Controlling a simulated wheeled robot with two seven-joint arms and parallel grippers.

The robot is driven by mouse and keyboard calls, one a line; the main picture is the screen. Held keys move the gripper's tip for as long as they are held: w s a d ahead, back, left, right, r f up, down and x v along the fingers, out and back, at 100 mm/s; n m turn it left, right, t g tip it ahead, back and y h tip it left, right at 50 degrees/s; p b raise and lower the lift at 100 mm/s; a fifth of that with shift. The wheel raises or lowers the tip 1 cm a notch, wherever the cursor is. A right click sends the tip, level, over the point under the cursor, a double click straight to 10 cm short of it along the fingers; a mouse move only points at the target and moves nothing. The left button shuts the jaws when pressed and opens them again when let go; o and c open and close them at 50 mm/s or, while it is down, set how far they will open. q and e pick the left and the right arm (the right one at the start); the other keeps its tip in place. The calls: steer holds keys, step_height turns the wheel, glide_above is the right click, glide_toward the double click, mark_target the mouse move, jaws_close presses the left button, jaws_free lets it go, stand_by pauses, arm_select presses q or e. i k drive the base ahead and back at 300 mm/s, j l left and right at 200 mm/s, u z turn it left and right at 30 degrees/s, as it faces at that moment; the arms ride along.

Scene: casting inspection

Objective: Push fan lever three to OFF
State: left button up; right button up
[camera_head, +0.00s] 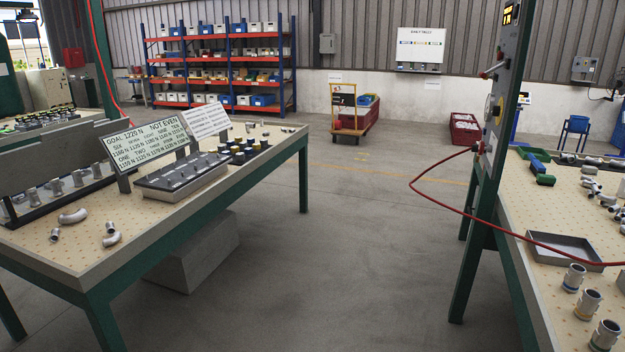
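No lever marked as fan lever three can be made out. A tall narrow panel (502,95) stands at the right, seen nearly edge-on, with a lit display near its top. A lever with a red end (487,75) sticks out from its left side, and its label and setting cannot be read. A low dark unit with several small pale parts on top (182,176) sits on the left table; whether these are levers cannot be told. Neither of my grippers is in view.
The left table (160,228) holds signs and metal fittings. The right table (525,215) holds a grey tray (562,246) and fittings. A red hose (430,195) hangs across the gap. A cart (346,120) stands further back. The floor between the tables is open.

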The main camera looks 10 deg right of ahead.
mark_target(483, 76)
steer(key=i+z, duration=0.4)
steer(key=i+j+z, duration=0.15)
steer(key=z, duration=0.25)
steer(key=i+j+z, duration=0.2)
steer(key=z, duration=0.15)
steer(key=i+j+z, duration=0.2)
steer(key=j+z, duration=0.2)
steer(key=i+j, duration=0.5)
steer(key=j, duration=0.2)
steer(key=i+j+z, duration=0.1)
steer(key=i+j, duration=0.35)
steer(key=j, duration=0.3)
steer(key=i+j, duration=0.25)
steer(key=i+j+z, duration=0.1)
steer(key=i+j, duration=0.15)
steer(key=j, duration=0.25)
steer(key=i+j, duration=0.2)
steer(key=j, duration=0.15)
steer(key=i+j, duration=0.2)
steer(key=j, duration=0.2)
steer(key=z, duration=0.05)
